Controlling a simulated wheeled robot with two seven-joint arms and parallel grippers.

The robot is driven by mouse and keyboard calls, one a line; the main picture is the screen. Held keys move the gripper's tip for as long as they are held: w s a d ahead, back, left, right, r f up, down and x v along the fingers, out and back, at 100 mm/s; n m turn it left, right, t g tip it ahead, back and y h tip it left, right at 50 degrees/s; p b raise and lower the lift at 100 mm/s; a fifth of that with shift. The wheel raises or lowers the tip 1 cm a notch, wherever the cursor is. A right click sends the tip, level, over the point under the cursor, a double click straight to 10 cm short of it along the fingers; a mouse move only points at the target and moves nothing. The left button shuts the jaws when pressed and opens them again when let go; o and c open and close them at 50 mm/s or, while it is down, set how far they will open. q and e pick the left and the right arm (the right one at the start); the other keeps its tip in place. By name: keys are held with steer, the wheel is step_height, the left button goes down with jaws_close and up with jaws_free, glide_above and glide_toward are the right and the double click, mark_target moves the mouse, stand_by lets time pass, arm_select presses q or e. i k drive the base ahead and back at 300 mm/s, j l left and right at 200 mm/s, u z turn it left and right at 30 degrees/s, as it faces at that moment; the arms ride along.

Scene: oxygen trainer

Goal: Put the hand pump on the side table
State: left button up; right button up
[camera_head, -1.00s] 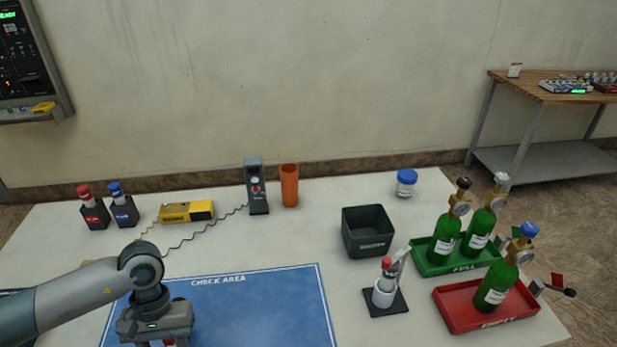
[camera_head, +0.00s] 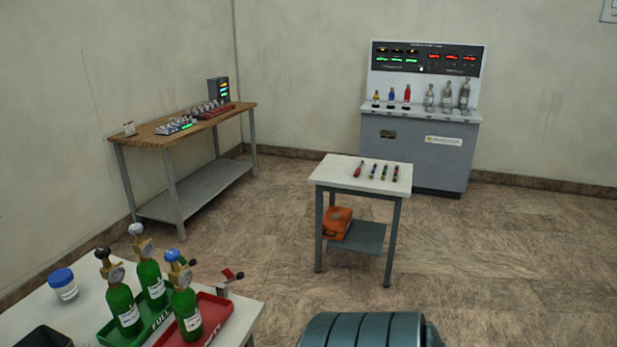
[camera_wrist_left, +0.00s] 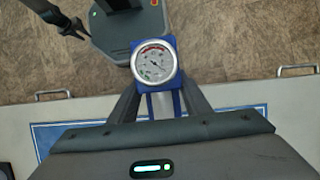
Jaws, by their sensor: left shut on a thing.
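The hand pump (camera_wrist_left: 154,60), blue with a round dial gauge, shows in the left wrist view. My left gripper (camera_wrist_left: 160,103) is shut on it, with dark fingers on both sides of its blue body. Its lower part is hidden behind the gripper housing. The side table (camera_head: 340,172) appears to be the small white-topped table with grey legs in the middle of the head view. Neither gripper shows in the head view.
The worktable's corner (camera_head: 245,310) holds green cylinders (camera_head: 122,308) in trays and a blue-lidded jar (camera_head: 62,284). A wooden bench (camera_head: 150,137) stands back left, a grey console (camera_head: 420,145) behind the side table. An orange case (camera_head: 337,223) sits on its lower shelf.

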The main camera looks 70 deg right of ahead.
mark_target(334, 168)
steer(key=z, duration=3.5)
steer(key=i+j, duration=0.1)
steer(key=i, duration=0.65)
steer(key=i+u, duration=0.35)
steer(key=i, duration=0.8)
steer(key=i+u, duration=0.4)
steer(key=i, duration=0.15)
steer(key=i+l+u, duration=0.15)
steer(key=i+u, duration=0.25)
steer(key=i, duration=0.2)
steer(key=i+j+u, duration=0.1)
steer(key=i+u, duration=0.7)
steer(key=i, duration=0.25)
